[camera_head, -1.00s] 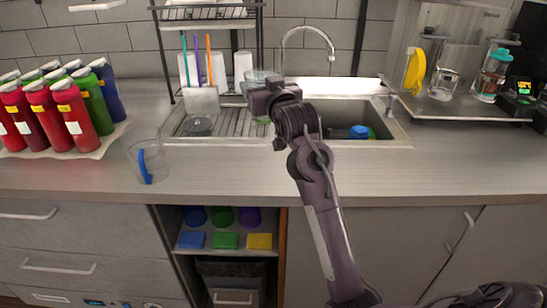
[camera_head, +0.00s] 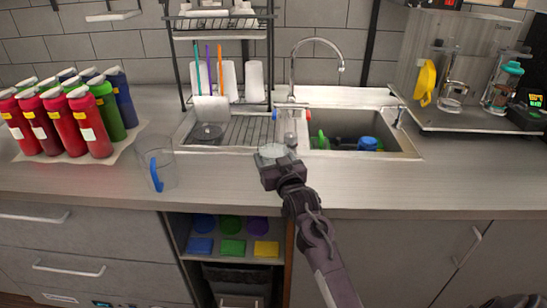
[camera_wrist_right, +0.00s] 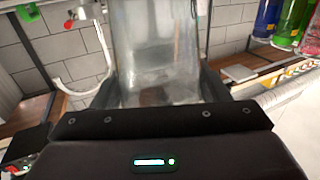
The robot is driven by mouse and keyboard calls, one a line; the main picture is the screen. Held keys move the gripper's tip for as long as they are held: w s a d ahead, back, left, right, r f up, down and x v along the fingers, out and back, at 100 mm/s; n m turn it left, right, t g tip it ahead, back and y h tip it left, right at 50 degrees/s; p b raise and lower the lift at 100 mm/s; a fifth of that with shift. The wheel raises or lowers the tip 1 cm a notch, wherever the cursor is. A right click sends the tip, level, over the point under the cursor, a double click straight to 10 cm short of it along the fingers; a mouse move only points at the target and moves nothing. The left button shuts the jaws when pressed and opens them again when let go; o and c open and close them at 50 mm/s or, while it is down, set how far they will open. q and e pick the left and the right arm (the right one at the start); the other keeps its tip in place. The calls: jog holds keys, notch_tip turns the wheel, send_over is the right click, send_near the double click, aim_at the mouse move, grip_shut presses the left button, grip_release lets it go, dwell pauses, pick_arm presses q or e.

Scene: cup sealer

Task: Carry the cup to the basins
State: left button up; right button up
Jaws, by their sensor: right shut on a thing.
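My right gripper (camera_head: 272,160) is shut on a clear cup (camera_head: 275,152), held near the front edge of the sink and above the counter. In the right wrist view the see-through cup (camera_wrist_right: 153,45) fills the space between the fingers. The basins are the sink bowl (camera_head: 395,140) at right, with blue and green items in it, and the ribbed drainboard section (camera_head: 245,132) at left, with a dark round piece in it. My left gripper is out of view.
Another clear cup with a blue handle (camera_head: 156,172) stands on the counter at left. Several coloured bottles (camera_head: 75,115) stand beyond it. A rack (camera_head: 225,30) and a faucet (camera_head: 316,42) rise behind the basins. The counter right of my arm (camera_head: 430,185) is clear.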

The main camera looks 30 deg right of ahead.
dwell(0.3)
jog(key=o, duration=1.3)
jog(key=shift+f, duration=0.15)
jog(key=s, duration=0.4)
jog(key=s+a+b, duration=0.1)
jog(key=s, duration=0.3)
jog(key=s+a+b, duration=0.1)
jog(key=s, duration=0.3)
